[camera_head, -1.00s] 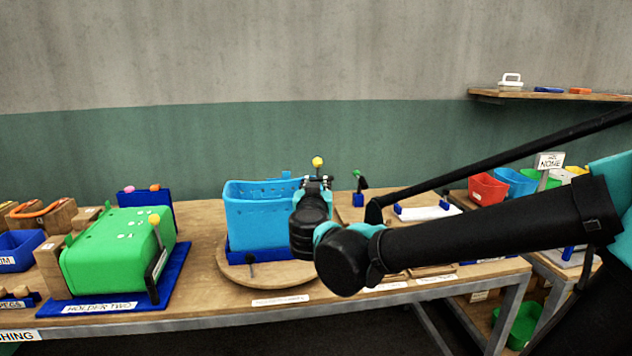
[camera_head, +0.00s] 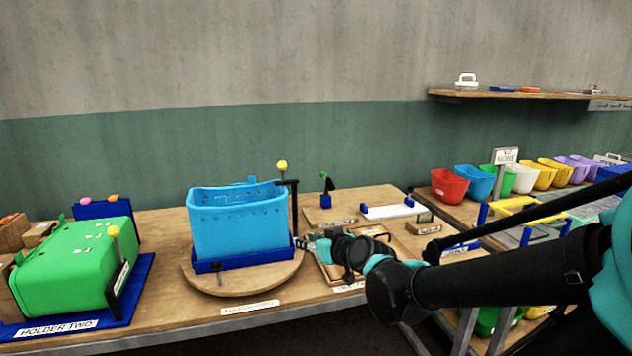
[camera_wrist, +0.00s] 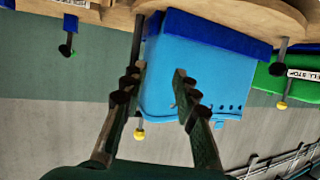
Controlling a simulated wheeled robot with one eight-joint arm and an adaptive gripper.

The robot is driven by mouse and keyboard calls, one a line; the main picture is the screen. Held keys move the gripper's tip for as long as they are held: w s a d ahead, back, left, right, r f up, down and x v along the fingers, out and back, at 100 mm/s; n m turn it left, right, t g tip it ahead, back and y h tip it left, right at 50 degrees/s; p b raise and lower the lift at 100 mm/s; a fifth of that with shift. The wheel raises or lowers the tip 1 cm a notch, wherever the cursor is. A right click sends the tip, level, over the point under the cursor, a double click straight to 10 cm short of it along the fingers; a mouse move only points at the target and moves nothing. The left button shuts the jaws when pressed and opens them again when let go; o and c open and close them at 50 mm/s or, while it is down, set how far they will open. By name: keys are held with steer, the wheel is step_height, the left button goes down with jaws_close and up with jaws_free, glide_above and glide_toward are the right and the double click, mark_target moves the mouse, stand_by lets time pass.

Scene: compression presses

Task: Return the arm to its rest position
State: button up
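My arm reaches in from the right in the head view. My gripper (camera_head: 306,245) is just right of the blue bin (camera_head: 238,228), which sits in a blue holder on a round wooden turntable (camera_head: 205,284). In the wrist view the two fingers of my gripper (camera_wrist: 158,95) are spread apart with nothing held between them. The blue bin (camera_wrist: 190,50) appears upside down there, beyond the fingers. Whether the fingers touch the bin cannot be told.
A green bin (camera_head: 75,265) lies in a blue holder labelled HOLDER TWO at left. A yellow-knobbed lever (camera_head: 283,166) stands close behind my gripper. Several coloured bins, including a red one (camera_head: 449,186), stand at right. A wall shelf (camera_head: 530,96) is above.

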steer(key=s+d+f+m+g+h, duration=0.3)
steer(key=s+d+f+h, duration=0.1)
steer(key=s+d+f, duration=0.3)
steer(key=s+d+f+m+g+h, duration=0.3)
steer(key=s+d+f, duration=0.4)
steer(key=d+f, duration=0.4)
steer(key=d+g, duration=0.1)
steer(key=d, duration=0.2)
steer(key=shift+s+f+h, duration=0.2)
steer(key=shift+s+h, duration=0.15)
steer(key=shift+h, duration=0.05)
